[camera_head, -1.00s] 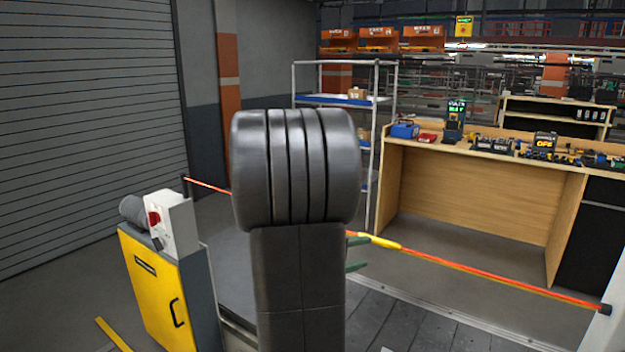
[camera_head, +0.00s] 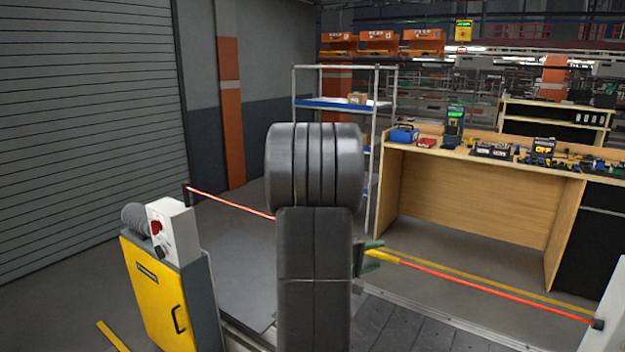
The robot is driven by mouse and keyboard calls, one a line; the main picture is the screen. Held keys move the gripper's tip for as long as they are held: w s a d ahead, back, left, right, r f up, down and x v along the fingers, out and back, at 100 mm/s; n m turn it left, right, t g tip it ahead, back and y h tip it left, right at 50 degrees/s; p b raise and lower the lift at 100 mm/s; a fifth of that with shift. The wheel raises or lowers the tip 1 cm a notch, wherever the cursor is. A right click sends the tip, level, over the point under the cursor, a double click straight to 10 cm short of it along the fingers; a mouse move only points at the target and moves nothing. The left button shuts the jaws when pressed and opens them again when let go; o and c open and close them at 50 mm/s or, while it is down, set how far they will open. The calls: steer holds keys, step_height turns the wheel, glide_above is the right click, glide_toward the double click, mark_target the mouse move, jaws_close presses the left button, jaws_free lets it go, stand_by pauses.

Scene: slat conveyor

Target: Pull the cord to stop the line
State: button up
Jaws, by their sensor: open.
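The orange-red cord (camera_head: 480,285) runs across the picture from a dark bracket at the left, behind my arm, to a post at the right. A yellow grip (camera_head: 384,256) sits on the cord, just right of my arm. My gripper (camera_head: 372,256) shows as green fingertips past the right side of my forearm. The fingertips are apart, one above and one below the line of the yellow grip's left end. I cannot tell whether they touch it. My arm hides the gripper's base and the middle of the cord.
A yellow cabinet (camera_head: 153,300) with a white control box (camera_head: 174,231) and red knob stands at the left. Dark conveyor slats (camera_head: 420,328) lie below the cord. A wooden workbench (camera_head: 470,215) and a wire shelf (camera_head: 335,104) stand behind.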

steer(key=b+v, duration=0.2)
steer(key=v, duration=0.8)
steer(key=shift+r, duration=0.1)
